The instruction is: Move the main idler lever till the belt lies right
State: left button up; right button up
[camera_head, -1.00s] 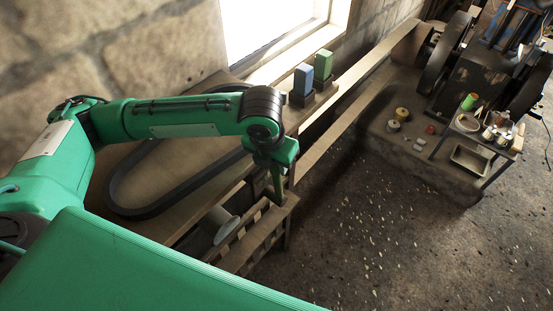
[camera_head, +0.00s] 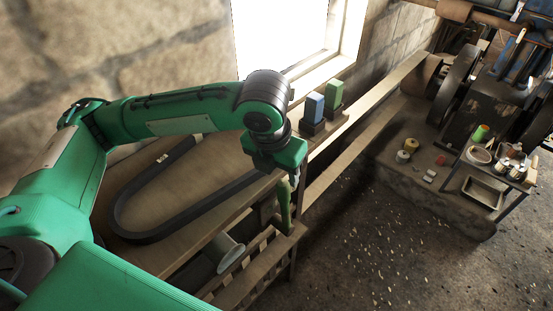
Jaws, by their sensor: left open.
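A pale flat belt (camera_head: 362,120) runs as two long strands from a drum at the upper right down to the bench beside the wall. A green upright bar, seemingly the idler lever (camera_head: 284,208), stands by the slatted wooden frame at the bench's end. I cannot tell whether the belt lies right, as its near end is hidden behind my arm and the bench. My left gripper (camera_head: 292,180) is open and points down at the top of the green bar. I cannot tell whether it touches the bar. My right gripper is out of view.
A black belt loop (camera_head: 142,236) lies on the wooden bench. A blue block (camera_head: 314,107) and a green block (camera_head: 334,93) stand behind my gripper. A grey round part (camera_head: 228,252) sits below the bench edge. A tool stand (camera_head: 482,191) and machinery are at right; the floor between is open.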

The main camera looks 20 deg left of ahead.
pick_arm(q)
jog(key=v, duration=0.5)
dwell(0.4)
